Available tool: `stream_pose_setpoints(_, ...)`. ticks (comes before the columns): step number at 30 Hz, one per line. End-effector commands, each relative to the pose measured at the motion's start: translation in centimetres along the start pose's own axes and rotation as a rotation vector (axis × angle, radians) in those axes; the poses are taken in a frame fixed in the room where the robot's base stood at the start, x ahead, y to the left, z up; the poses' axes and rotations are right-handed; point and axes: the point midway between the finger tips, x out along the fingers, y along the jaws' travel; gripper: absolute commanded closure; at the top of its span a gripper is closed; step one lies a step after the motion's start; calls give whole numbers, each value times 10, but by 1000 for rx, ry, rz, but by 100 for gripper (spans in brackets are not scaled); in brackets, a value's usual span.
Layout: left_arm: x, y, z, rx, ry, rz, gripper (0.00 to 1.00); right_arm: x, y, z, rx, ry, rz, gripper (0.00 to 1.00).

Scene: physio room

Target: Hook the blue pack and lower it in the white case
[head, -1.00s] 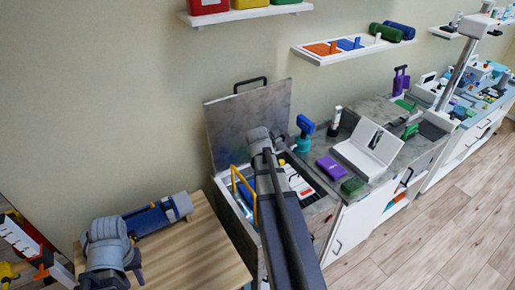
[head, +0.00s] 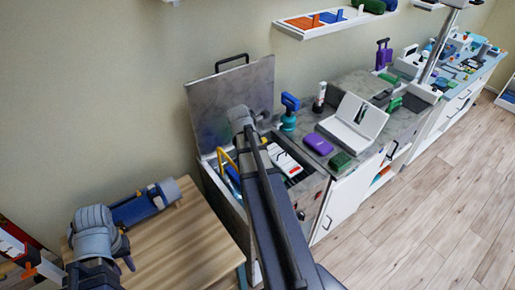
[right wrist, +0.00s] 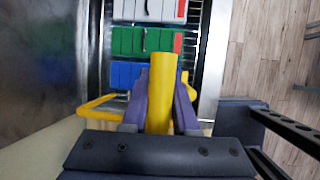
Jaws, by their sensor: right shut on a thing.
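The blue pack (right wrist: 122,75) lies in an open chest (right wrist: 205,70), nearest my gripper in the right wrist view. My right gripper (right wrist: 160,92) is shut on a yellow tool (right wrist: 162,75), whose bent bar shows on both sides. Whether the tool touches the blue pack cannot be told. In the head view my right arm hides much of the chest; the yellow tool (head: 227,160) shows at its left. An open white case (head: 350,128) stands on the counter to the right. My left gripper (head: 126,262) is low over the wooden table, its fingers mostly hidden.
Green packs (right wrist: 145,41) and white packs (right wrist: 148,9) lie beyond the blue one. The chest's grey lid (head: 230,95) stands raised behind it. A purple pack (head: 317,143), a green pack (head: 340,161) and a teal-based device (head: 289,112) stand near the white case.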

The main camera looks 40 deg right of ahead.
Motion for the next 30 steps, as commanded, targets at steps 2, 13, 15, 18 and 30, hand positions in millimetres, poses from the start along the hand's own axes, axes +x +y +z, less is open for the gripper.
stream_pose_setpoints(2,9,1,-1,1,0,0,68,9,-1,-4,0,0,0,100)
stream_pose_setpoints(13,34,3,-2,7,0,-1,68,31,-4,-13,0,0,0,100)
stream_pose_setpoints(15,38,4,-2,7,0,-2,68,35,-5,-15,0,0,0,100)
stream_pose_setpoints(18,45,4,-3,8,0,-2,68,41,-6,-17,0,0,0,100)
stream_pose_setpoints(30,71,6,-4,8,0,-2,68,66,-9,-28,0,0,0,100)
